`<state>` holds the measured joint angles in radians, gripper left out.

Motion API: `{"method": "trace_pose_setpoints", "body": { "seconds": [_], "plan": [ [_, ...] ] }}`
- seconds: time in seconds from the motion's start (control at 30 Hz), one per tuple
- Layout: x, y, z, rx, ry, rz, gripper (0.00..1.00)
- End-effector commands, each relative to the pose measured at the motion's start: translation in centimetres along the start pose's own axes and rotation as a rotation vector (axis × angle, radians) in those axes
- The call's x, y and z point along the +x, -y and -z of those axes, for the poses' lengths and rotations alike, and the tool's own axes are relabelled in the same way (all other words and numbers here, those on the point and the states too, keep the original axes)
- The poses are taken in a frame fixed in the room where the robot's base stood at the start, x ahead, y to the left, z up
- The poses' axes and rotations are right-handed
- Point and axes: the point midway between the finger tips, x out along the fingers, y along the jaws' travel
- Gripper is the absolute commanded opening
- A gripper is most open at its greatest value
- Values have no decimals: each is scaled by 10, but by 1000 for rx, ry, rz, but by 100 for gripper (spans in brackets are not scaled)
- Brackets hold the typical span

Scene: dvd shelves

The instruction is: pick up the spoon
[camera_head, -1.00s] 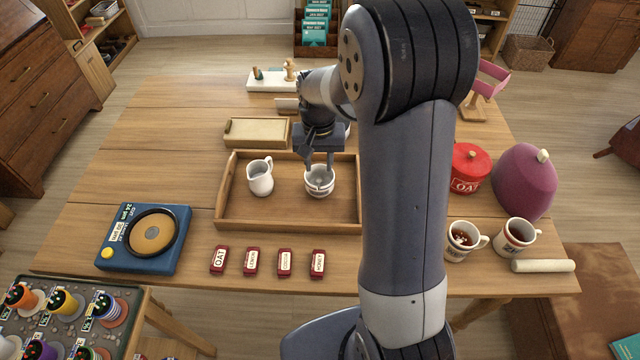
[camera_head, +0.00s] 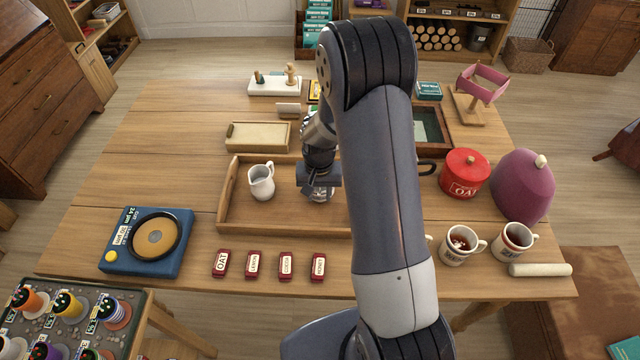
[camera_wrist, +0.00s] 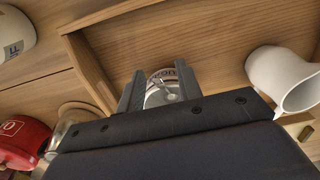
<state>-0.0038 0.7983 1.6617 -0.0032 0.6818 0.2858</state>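A thin, shiny shape in the bowl looks like the spoon (camera_wrist: 169,85). It lies between the fingers, and I see neither finger pressed on it. Its full length and the bowl's near side are hidden.
The tray's raised walls surround both. A lidded box (camera_head: 258,136) lies behind. A red pot (camera_head: 465,172) and two mugs (camera_head: 461,245) (camera_head: 513,241) stand at right.

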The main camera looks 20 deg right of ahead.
Motion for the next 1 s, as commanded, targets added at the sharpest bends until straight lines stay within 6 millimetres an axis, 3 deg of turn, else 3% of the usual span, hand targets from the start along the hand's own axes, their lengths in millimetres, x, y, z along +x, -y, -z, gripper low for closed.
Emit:
{"method": "trace_pose_setpoints", "body": {
  "seconds": [0.2,0.63,1.0],
  "plan": [
    [0,0,0,0,0,0,34],
    [0,0,0,0,0,0,0],
    [0,0,0,0,0,0,0]
  ]
}}
